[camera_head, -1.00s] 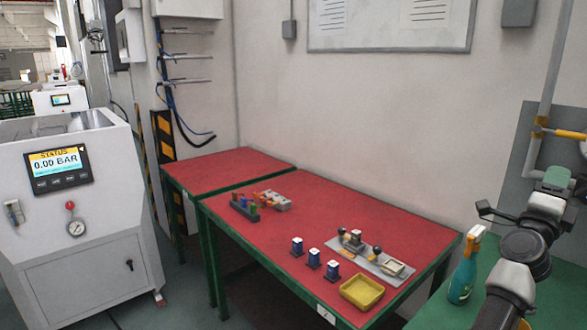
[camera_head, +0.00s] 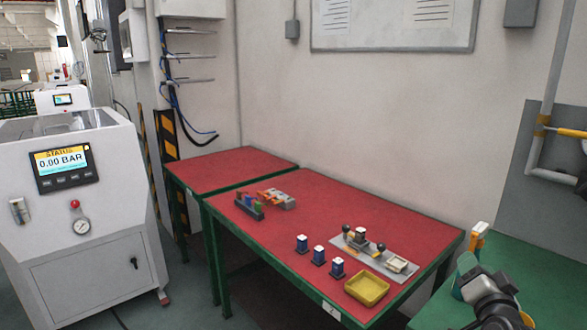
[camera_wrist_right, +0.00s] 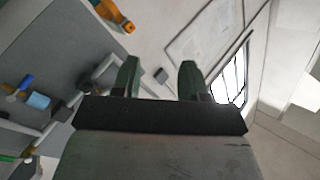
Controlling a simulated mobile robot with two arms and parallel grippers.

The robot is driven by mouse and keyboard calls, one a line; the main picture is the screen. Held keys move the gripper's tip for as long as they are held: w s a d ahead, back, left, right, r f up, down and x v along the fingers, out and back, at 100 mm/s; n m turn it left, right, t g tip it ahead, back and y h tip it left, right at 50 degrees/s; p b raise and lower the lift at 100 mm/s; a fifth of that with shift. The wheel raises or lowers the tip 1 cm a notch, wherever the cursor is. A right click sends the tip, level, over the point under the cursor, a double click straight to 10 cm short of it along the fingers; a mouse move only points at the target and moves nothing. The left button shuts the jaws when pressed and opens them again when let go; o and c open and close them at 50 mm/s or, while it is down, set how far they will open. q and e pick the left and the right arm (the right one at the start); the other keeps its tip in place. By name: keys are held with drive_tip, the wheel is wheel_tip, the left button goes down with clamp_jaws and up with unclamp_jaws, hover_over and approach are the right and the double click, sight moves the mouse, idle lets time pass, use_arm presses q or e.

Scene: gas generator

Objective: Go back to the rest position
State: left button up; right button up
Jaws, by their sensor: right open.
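My right gripper (camera_head: 470,268) is at the lower right of the head view, in front of the spray bottle from this viewpoint. In the right wrist view its two green fingers (camera_wrist_right: 160,80) stand apart with nothing between them. They point toward the wall and its whiteboard. My left gripper is in neither view.
A red table (camera_head: 340,218) holds a yellow tray (camera_head: 367,302), several small blue-and-white blocks, a grey fixture plate (camera_head: 400,275) and a coloured rack. The spray bottle (camera_head: 479,232) stands on a green surface (camera_head: 520,262). A pressure cabinet (camera_head: 90,230) stands left.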

drive_tip(key=s+a+f+n+g+y, duration=0.3)
drive_tip(key=s+a+f+n+g, duration=0.25)
drive_tip(key=f, duration=0.55)
drive_tip(key=s+a+f+n+g, duration=0.2)
drive_tip(key=s+a+f+g, duration=0.15)
drive_tip(key=s, duration=0.55)
drive_tip(key=s+a+f+n+g, duration=0.25)
drive_tip(key=s+f, duration=0.25)
drive_tip(key=s, duration=0.4)
drive_tip(key=s+a+f+n+g, duration=0.1)
drive_tip(key=s+a+f+g, duration=0.25)
drive_tip(key=s, duration=0.55)
wheel_tip(320, 180, down, 28)
drive_tip(key=s+g, duration=0.1)
drive_tip(key=s, duration=0.1)
drive_tip(key=s+d+f+g, duration=0.1)
drive_tip(key=s+d+f, duration=0.1)
drive_tip(key=s+f, duration=1.2)
drive_tip(key=shift+s+f+y, duration=0.25)
drive_tip(key=shift+s+y, duration=0.05)
drive_tip(key=shift+s, duration=0.35)
drive_tip(key=shift+s+d, duration=0.1)
drive_tip(key=shift+d, duration=0.05)
